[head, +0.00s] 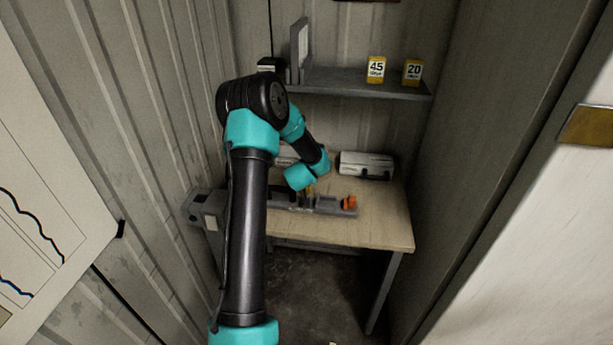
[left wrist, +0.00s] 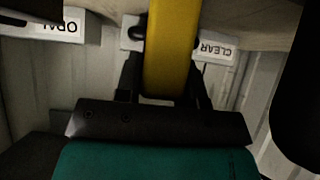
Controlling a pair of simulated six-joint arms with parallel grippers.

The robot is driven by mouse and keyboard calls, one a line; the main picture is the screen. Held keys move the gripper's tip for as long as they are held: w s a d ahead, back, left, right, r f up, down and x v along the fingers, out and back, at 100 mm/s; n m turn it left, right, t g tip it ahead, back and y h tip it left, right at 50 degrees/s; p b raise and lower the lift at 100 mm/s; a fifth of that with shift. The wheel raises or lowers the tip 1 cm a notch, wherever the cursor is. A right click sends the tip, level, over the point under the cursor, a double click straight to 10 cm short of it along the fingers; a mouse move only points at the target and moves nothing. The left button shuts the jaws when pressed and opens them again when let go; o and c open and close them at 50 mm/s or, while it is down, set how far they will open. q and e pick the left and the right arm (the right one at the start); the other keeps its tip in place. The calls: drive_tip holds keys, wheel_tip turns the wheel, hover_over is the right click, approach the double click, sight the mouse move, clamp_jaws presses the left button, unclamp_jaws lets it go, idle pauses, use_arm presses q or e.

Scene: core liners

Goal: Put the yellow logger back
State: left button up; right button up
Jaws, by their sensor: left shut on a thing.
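The yellow logger (left wrist: 172,45) shows in the left wrist view as a smooth yellow bar between the fingers of my left gripper (left wrist: 166,80). The gripper is shut on it. In the head view my left gripper (head: 308,189) is over the back part of the wooden table, mostly hidden by my own wrist, and only a small bit of yellow shows there. I cannot tell whether the logger touches anything below. My right gripper is in neither view.
A grey rail-like device with an orange knob (head: 349,202) lies along the table (head: 385,225). White boxes stand behind; labels CLEAR (left wrist: 215,49) and OPAL (left wrist: 62,27) read upside down. A wall shelf (head: 345,84) holds yellow blocks marked 45 (head: 376,70) and 20 (head: 412,72). The table's right front is clear.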

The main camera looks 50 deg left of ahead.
use_arm(q)
drive_tip(key=shift+f, duration=0.1)
drive_tip(key=o, duration=1)
drive_tip(key=shift+o, duration=0.2)
drive_tip(key=shift+s+d+r, duration=0.1)
drive_tip(key=shift+r, duration=0.15)
drive_tip(key=v, duration=1.1)
drive_tip(key=shift+s+r, duration=0.2)
drive_tip(key=shift+d, duration=0.1)
